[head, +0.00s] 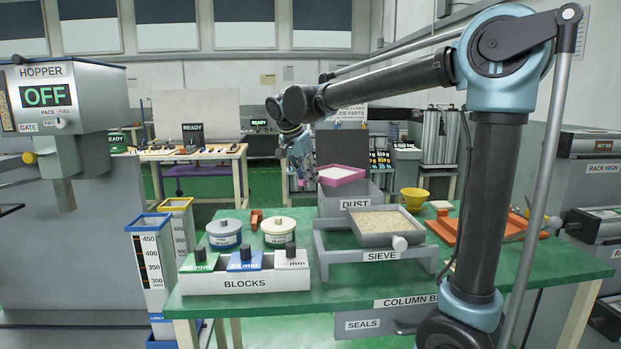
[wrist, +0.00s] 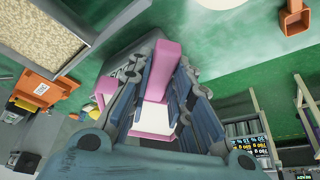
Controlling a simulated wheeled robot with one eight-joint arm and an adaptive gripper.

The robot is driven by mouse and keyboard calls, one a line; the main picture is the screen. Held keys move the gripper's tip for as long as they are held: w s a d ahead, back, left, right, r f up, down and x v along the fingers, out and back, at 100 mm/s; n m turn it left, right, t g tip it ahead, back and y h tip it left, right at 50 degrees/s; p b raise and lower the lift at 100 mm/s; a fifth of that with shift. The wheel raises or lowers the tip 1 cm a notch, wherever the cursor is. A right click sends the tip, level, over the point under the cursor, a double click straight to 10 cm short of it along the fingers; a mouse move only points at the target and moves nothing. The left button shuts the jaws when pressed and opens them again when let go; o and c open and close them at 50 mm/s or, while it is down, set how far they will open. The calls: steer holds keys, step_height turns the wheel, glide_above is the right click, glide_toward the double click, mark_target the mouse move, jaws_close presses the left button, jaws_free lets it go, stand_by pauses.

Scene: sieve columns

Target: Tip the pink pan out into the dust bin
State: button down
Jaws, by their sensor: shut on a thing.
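The pink pan (head: 346,181) is in the head view, over or just at the top of the grey dust bin (head: 355,204), with a whitish inside showing. It looks about level or slightly tilted; I cannot tell whether it touches the bin's rim. My gripper (head: 303,180) is at the pan's left side, shut on it. In the wrist view my gripper's fingers (wrist: 163,98) close around a pink part of the pan (wrist: 165,65), and a white patch shows between them. The inside of the bin is hidden.
The sieve frame (head: 378,256) with a grain-filled tray (head: 373,221) stands in front of the bin. Two round tins (head: 278,232) and a blocks rack (head: 245,279) are to the left. A yellow funnel (head: 415,197) and an orange tray (head: 466,235) are to the right.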

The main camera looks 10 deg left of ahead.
steer(key=shift+w+d, duration=0.15)
steer(key=shift+d+r, duration=0.1)
steer(key=shift+r, duration=0.1)
steer(key=shift+w+d+r+g+y, duration=0.2)
steer(key=shift+r+g, duration=0.15)
steer(key=shift+r, duration=0.15)
steer(key=shift+w+d+r+g+y, duration=0.1)
steer(key=shift+w+r+g+y, duration=0.1)
steer(key=shift+r+g, duration=0.2)
steer(key=shift+w+d+r+g+y, duration=0.15)
steer(key=shift+w+r+g+y, duration=0.3)
steer(key=shift+r, duration=0.45)
steer(key=shift+w+d+r+g+y, duration=0.1)
steer(key=shift+d+r+g+y, duration=0.15)
steer(key=shift+r+g, duration=0.5)
steer(key=shift+w+d+r+g+y, duration=0.1)
steer(key=shift+w+r+g+y, duration=0.25)
steer(key=shift+r, duration=0.65)
steer(key=w+d+r+g+y, duration=0.4)
steer(key=w+d+r+g, duration=0.2)
steer(key=w+r, duration=0.1)
steer(key=shift+w, duration=0.9)
steer(key=shift+a+r, duration=0.1)
